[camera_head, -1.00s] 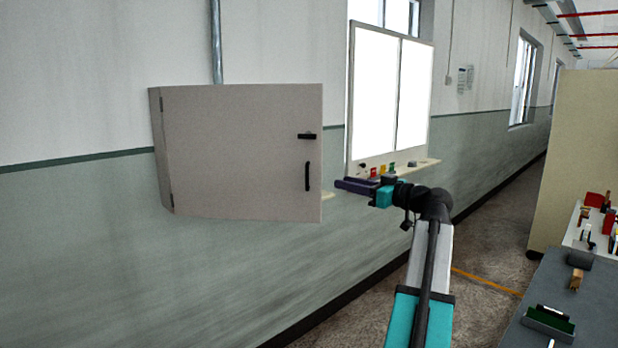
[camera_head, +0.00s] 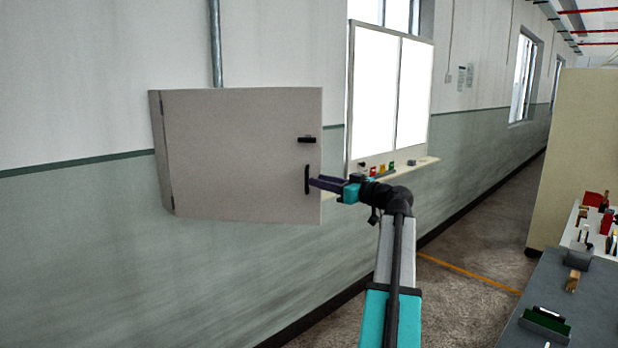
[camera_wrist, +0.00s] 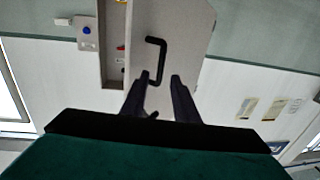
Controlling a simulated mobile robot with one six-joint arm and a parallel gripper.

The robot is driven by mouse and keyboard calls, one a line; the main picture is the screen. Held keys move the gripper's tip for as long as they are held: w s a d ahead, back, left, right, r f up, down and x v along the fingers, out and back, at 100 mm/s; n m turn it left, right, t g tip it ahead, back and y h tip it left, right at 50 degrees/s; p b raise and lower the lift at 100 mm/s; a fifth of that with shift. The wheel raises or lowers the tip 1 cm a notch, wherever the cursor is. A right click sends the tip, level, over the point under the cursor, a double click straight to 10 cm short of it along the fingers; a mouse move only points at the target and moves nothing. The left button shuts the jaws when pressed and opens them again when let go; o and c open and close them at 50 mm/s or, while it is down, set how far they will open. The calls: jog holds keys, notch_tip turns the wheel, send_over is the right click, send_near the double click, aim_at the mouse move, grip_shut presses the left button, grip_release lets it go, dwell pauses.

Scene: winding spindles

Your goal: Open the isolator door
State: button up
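The isolator door (camera_head: 235,155) is a grey-beige panel hinged at its left side. It stands swung partly out from the wall. A black upright handle (camera_head: 307,180) is near its right edge, with a black latch (camera_head: 307,139) above. My gripper (camera_head: 313,183) is at the handle from the right. In the wrist view my gripper (camera_wrist: 159,78) has its two dark fingers apart. The handle (camera_wrist: 157,45) shows just beyond them, its lower end reaching between the fingertips, nearer the left one. I cannot tell whether they touch.
Left of the door in the wrist view, part of the cabinet's inside (camera_wrist: 115,45) shows with small coloured parts. A whiteboard (camera_head: 390,95) with a ledge (camera_head: 420,163) hangs on the wall to the right. A grey bench (camera_head: 590,310) stands at lower right. Clear floor lies between.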

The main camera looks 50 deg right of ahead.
aim_at(306, 178)
jog(key=shift+w+a+p, duration=0.1)
jog(key=shift+w+p, duration=0.45)
jog(key=shift+w, duration=1.7)
grip_shut()
jog(key=shift+s+a, duration=0.1)
jog(key=shift+a, duration=0.2)
